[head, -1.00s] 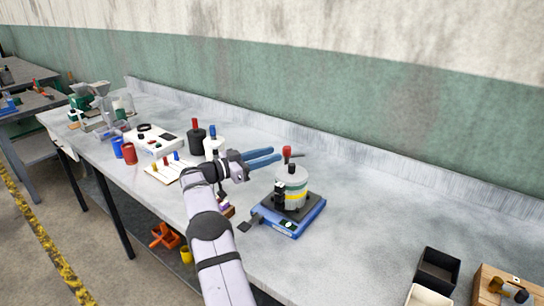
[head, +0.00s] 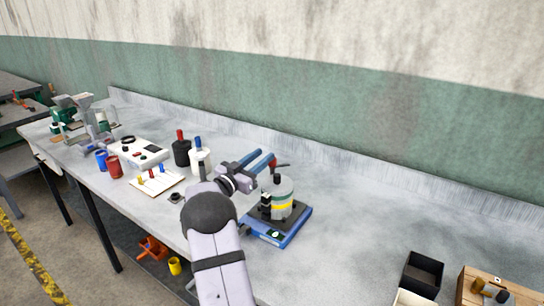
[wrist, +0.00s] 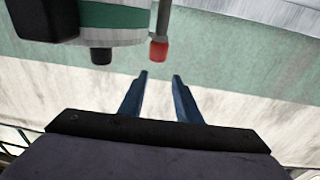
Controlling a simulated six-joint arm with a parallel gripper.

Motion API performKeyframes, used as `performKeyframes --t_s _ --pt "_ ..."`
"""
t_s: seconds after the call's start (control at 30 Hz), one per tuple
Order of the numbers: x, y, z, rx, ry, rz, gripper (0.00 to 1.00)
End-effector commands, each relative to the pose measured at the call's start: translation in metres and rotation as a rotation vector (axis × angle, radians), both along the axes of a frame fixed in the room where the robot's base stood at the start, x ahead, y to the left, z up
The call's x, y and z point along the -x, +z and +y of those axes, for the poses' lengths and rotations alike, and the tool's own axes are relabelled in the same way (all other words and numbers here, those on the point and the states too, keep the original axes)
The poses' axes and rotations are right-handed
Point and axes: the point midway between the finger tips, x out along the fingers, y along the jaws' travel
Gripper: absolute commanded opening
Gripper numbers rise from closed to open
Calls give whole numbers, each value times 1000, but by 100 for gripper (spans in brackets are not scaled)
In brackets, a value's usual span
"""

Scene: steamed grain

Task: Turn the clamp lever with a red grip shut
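The clamp lever has a red grip (head: 272,161) and a dark bar, and sits at the top of a pale canister (head: 283,188) with a yellow band. The canister stands on a blue scale-like base (head: 291,231). My gripper (head: 266,155) is open and empty, its blue fingers close to the red grip at its left. In the wrist view my two fingertips (wrist: 160,75) are apart, and the red grip (wrist: 159,50) shows just beyond the gap between them. I cannot tell whether a finger touches it. The clamp's far parts are hidden.
A black bottle (head: 182,153) and a white bottle (head: 198,160) stand left of my gripper. A board with coloured pegs (head: 157,183) lies farther left. A black bin (head: 423,273) and wooden box (head: 490,290) are at lower right. The bench between is clear.

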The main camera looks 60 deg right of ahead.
Motion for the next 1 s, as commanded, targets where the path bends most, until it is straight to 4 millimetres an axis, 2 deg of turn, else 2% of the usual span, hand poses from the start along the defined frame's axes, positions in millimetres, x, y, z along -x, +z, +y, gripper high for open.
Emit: performKeyframes --t_s 0.3,0.6,0.77,1.0 --pt "17 -15 18 -76 147 4 30" --pt "20 -21 22 -97 175 4 30" --pt "19 -21 16 -97 173 5 30" --pt "16 -20 -10 -97 171 4 30"
